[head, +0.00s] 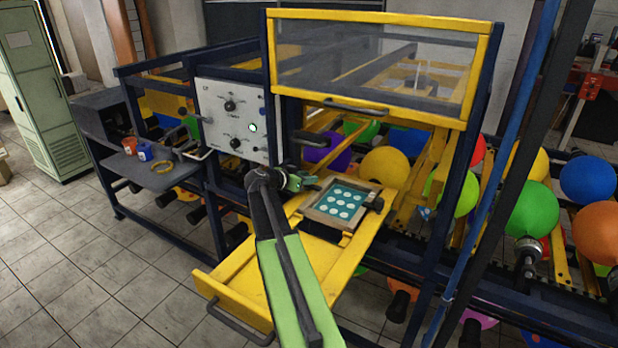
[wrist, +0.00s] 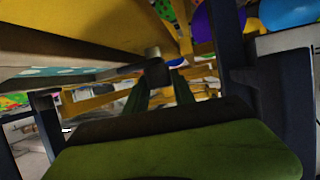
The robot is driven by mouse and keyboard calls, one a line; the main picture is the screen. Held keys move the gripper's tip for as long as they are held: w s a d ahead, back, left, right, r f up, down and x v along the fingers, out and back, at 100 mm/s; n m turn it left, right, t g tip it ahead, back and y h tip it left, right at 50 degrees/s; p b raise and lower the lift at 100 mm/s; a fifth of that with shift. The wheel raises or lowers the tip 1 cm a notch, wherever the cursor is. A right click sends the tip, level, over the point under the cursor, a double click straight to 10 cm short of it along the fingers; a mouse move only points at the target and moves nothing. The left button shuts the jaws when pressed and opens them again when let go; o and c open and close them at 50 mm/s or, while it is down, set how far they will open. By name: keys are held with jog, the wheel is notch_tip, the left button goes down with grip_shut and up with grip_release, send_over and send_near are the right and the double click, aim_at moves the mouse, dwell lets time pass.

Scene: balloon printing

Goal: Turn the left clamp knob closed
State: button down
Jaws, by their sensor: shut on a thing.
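My gripper (head: 308,183) reaches in at the left side of the printing frame (head: 313,217). In the wrist view, its two dark green fingers (wrist: 158,84) are shut on the left clamp knob (wrist: 156,70), a dark knob on a greyish stem. In the head view the gripper hides most of this knob, and its turn angle cannot be told. The frame holds a teal plate with pale round spots and lies on the yellow drawer (head: 235,283). A dark clamp knob (head: 375,203) shows at the frame's right side.
A white control panel (head: 232,120) with dials stands behind my arm. A yellow-framed clear guard (head: 375,65) is above the drawer. A grey side shelf (head: 150,172) holds small cups and a yellow ring. Balloons on holders fill the right side.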

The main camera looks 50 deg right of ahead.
jog(key=shift+w+a+f, duration=0.1)
jog(key=c, duration=1.1)
grip_release()
jog(key=shift+w+f, duration=0.1)
jog(key=shift+w, duration=0.05)
jog(key=shift+o, duration=0.2)
jog(key=p+v, duration=0.6)
jog(key=v, duration=1.1)
jog(key=shift+s+r+p, duration=0.2)
jog(key=shift+r+p, duration=0.05)
jog(key=shift+p, duration=0.1)
